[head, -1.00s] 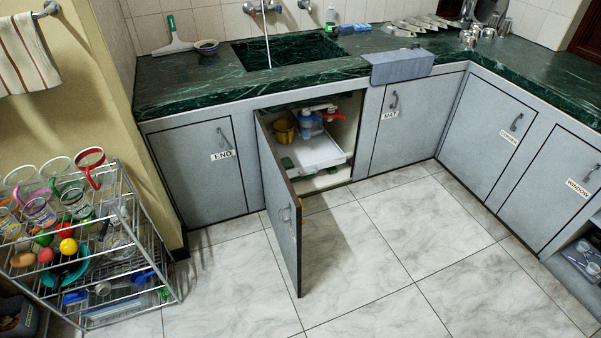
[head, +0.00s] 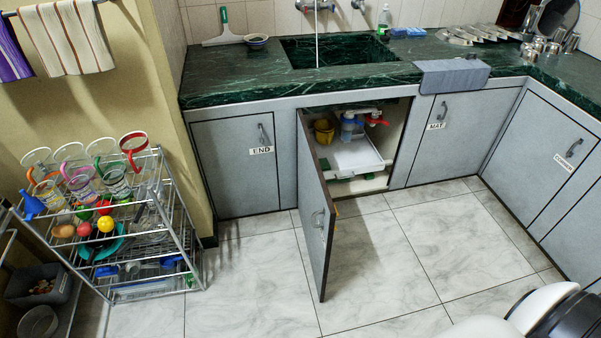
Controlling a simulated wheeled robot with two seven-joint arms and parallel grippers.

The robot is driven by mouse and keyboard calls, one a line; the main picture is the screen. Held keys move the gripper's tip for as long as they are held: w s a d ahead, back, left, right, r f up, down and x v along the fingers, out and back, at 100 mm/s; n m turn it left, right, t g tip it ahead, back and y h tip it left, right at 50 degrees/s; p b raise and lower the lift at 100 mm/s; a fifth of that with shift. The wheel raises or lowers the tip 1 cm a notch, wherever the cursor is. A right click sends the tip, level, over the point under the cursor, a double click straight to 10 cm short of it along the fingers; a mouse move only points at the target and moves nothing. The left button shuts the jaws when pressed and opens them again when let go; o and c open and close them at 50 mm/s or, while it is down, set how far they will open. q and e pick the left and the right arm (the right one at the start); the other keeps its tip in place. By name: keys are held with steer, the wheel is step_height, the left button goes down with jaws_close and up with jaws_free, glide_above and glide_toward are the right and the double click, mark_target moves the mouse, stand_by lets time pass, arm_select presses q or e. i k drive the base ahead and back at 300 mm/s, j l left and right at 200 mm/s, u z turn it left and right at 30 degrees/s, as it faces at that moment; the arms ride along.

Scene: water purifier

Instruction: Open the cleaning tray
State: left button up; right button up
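A white tray (head: 352,157) sits inside the open cabinet under the sink, apparently the cleaning tray. A yellow pot (head: 324,131) and a blue-and-white fitting (head: 348,127) with a red handle (head: 376,119) are at its back. The cabinet door (head: 316,215) stands swung wide open toward me, at the left of the opening. A white and black part of my own body shows at the bottom right. Neither gripper can be made out in the head view.
A wire rack (head: 125,230) with mugs and coloured balls stands at the left. Closed cabinets labelled END (head: 236,165) and MAT (head: 447,142) flank the opening. The tiled floor (head: 385,260) in front is clear. A grey cloth (head: 452,76) hangs over the counter edge.

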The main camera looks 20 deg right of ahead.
mark_target(356, 157)
steer(key=i+l+u, duration=0.2)
steer(key=l+u, duration=0.15)
steer(key=l, duration=0.35)
steer(key=i+l+u, duration=0.1)
steer(key=l+u, duration=0.3)
steer(key=l, duration=0.3)
steer(key=l+u, duration=0.35)
steer(key=l, duration=0.35)
